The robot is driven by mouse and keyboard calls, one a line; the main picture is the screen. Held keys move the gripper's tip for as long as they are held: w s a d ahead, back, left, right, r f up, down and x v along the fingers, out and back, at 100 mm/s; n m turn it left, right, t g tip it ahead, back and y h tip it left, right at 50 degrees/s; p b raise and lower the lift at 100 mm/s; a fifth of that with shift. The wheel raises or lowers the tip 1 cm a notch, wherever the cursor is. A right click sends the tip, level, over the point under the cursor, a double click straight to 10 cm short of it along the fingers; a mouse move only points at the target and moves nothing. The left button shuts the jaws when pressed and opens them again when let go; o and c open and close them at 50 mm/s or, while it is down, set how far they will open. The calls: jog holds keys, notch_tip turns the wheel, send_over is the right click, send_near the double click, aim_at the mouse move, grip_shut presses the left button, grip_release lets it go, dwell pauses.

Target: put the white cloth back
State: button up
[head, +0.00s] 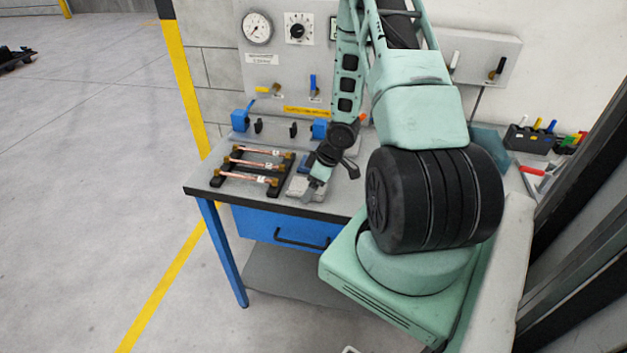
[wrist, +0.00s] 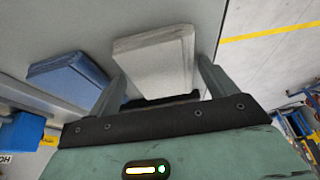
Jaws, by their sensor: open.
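The white cloth (head: 299,187) is a folded, flat block on the workbench near its front edge, to the right of the rack of copper tubes. My gripper (head: 314,180) points down at it. In the wrist view, the white cloth (wrist: 156,55) shows between and beyond the two fingers of my open gripper (wrist: 160,84). The fingers are apart, one on each side of the cloth; I cannot tell whether either touches it. A folded blue cloth (wrist: 70,78) lies beside it, left in the wrist view; my gripper partly hides it in the head view.
A black rack (head: 228,180) holds several copper tubes at the bench's left. Behind it stand blue clamps (head: 240,121) and a panel with a gauge (head: 257,27). A tool holder (head: 530,139) is at the right. The bench's front edge (head: 262,208) is close to the white cloth.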

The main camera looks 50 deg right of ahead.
jog(key=p+v, duration=0.4)
jog(key=v, duration=0.8)
jog(key=w+a+r+h, duration=0.2)
jog(key=w+a+r, duration=0.4)
jog(key=w+a, duration=0.15)
jog(key=a+r+n+g, duration=0.1)
jog(key=a+r, duration=0.3)
jog(key=a, duration=0.3)
jog(key=a+r, duration=0.3)
jog(key=a, duration=0.5)
jog(key=s+a+r+n+g, duration=0.1)
jog(key=s+a+r, duration=0.2)
jog(key=s+a, duration=0.6)
jog(key=s+a+r+n+g, duration=0.1)
jog(key=s+a+r, duration=0.3)
jog(key=s+a, duration=0.6)
jog(key=shift+s+a+r+g+y, duration=0.15)
jog(key=shift+a+r+g+y, duration=0.2)
jog(key=shift+a+g, duration=0.35)
jog(key=shift+f, duration=0.1)
notch_tip(320, 180, down, 11)
jog(key=b, duration=1.1)
jog(key=shift+f, duration=0.1)
